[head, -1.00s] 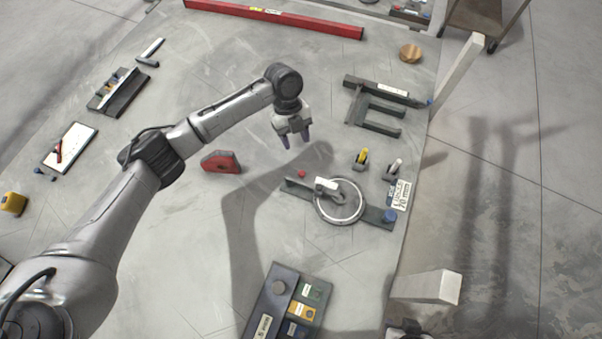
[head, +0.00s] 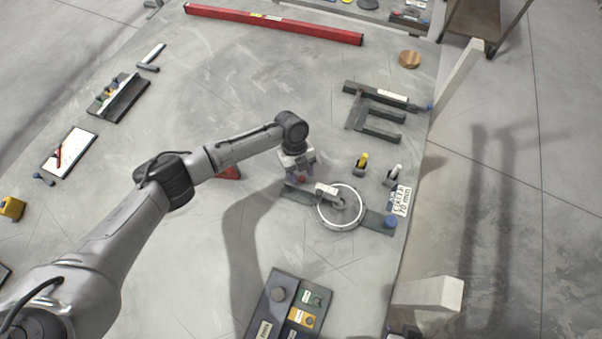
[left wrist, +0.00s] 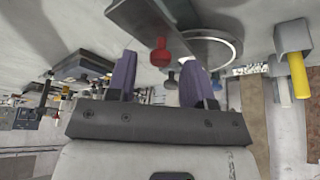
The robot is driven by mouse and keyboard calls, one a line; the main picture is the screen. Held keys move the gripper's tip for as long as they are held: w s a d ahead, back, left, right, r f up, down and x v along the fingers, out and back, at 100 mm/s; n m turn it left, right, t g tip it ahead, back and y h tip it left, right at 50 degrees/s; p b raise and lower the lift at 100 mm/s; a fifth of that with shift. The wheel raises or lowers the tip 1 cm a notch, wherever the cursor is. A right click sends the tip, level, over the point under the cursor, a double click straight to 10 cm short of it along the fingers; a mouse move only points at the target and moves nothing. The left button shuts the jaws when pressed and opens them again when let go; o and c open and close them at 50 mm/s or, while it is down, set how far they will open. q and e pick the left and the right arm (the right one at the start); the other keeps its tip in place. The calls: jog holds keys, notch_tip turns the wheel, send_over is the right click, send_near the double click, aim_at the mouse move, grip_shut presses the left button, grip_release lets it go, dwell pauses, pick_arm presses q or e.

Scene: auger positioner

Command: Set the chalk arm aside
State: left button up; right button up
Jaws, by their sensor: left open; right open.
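My left gripper (head: 298,176) is open over the left end of a dark flat bar fixture (head: 375,222). A small red knob (head: 301,179) is at its fingertips. In the left wrist view, the red knob (left wrist: 160,53) shows in the gap between the two purple fingers (left wrist: 160,82), beyond their tips; contact cannot be told. A white ring (head: 325,217) lies on the fixture, with a short arm bearing a pale block (head: 326,190) reaching over it. I cannot tell for certain which part is the chalk arm. My right gripper is not in view.
A yellow-topped holder (head: 362,161) and a white-topped holder (head: 394,173) stand right of the gripper. A dark bracket (head: 375,112) lies behind. A labelled tray (head: 268,308) lies in front. A red block (head: 230,173) is partly hidden by my arm.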

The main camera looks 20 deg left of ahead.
pick_arm(q)
jog(key=shift+s+d+f, duration=0.1)
jog(key=shift+f, duration=0.35)
grip_shut()
dwell(0.3)
